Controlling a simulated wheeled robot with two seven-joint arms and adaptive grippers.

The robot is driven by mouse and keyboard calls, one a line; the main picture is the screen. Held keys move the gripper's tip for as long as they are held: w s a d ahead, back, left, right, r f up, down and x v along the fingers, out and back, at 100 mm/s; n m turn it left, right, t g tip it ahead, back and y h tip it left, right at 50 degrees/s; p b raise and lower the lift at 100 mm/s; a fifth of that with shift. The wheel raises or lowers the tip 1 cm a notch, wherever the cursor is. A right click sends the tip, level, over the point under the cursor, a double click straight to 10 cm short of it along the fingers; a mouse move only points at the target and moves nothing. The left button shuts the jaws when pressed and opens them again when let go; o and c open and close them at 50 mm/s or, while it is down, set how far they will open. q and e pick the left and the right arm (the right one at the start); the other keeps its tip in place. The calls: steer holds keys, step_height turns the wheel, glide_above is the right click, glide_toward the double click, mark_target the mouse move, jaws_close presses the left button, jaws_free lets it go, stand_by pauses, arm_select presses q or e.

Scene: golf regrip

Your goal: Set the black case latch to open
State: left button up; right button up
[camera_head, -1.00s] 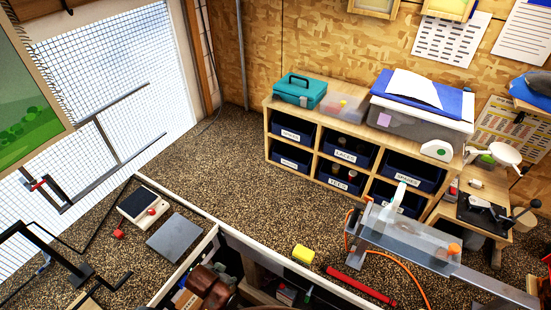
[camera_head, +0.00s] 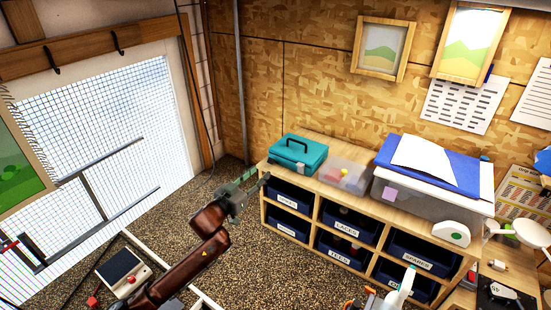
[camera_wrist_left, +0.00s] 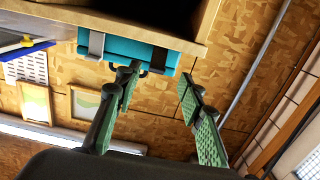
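A teal case (camera_head: 298,155) with a dark handle on its lid sits on the left end of the wooden shelf top.
The wooden shelf (camera_head: 316,203) holds dark labelled bins below its top. A clear box (camera_head: 343,174) with small items stands right of the case, then a larger grey bin (camera_head: 425,197) with blue and white sheets. Floor left of the shelf is open.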

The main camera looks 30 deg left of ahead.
mark_target(270, 162)
arm_select(q)
steer(key=w, duration=0.1)
steer(key=w+r, duration=0.1)
steer(key=shift+w+d+r+p, duration=0.15)
steer(key=shift+w+r+p, duration=0.15)
steer(key=shift+w+p, duration=0.05)
steer(key=w, duration=0.3)
steer(key=shift+w+d+f+p, duration=0.1)
steer(key=shift+w+d+p, duration=0.05)
steer(key=shift+w+p, duration=0.25)
steer(key=shift+w, duration=0.3)
steer(key=shift+w+f, duration=0.15)
steer(key=shift+w, duration=0.25)
steer(key=c, duration=0.6)
jaws_close()
arm_select(e)
steer(key=shift+s+r, duration=0.35)
steer(key=shift+s, duration=0.25)
steer(key=shift+s+r, duration=0.3)
steer(key=shift+s, duration=0.3)
